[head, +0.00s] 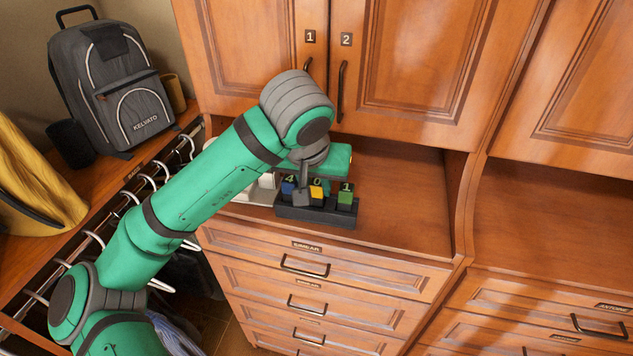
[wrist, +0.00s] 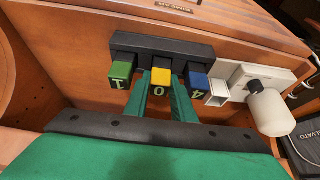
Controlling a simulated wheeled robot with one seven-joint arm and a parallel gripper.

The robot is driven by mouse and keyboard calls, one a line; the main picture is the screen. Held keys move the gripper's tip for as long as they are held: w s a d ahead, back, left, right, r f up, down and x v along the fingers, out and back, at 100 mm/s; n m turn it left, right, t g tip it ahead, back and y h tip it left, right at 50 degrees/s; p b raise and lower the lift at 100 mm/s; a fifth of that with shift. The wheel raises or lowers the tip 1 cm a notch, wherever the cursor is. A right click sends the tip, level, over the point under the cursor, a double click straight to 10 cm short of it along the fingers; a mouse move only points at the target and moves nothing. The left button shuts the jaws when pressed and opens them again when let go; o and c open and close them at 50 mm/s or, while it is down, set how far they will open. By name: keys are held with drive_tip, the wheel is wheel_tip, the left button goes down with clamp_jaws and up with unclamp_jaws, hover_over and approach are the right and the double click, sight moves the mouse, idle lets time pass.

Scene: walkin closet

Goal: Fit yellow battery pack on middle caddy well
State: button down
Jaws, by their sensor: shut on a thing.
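The dark caddy (head: 318,215) stands on the cabinet counter and holds a blue pack (head: 288,188) at its left and a green pack (head: 346,196) at its right. The yellow battery pack (head: 316,193) is at the middle well, in line with the other two. My gripper (wrist: 161,88) is shut on the yellow pack (wrist: 160,78), with a green finger at each side. In the wrist view the caddy (wrist: 165,47) appears the other way round, with the green pack (wrist: 121,74) at left and the blue pack (wrist: 198,85) at right. How deep the yellow pack sits is hidden.
A white holder with a white bottle (wrist: 270,110) stands beside the caddy's blue-pack end. Cabinet doors (head: 420,70) rise above the counter. The counter right of the caddy (head: 405,205) is clear. A grey backpack (head: 110,85) stands at the far left.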

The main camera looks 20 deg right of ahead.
drive_tip(key=c, duration=1.4)
unclamp_jaws()
drive_tip(key=v, duration=1.1)
drive_tip(key=shift+f, duration=0.1)
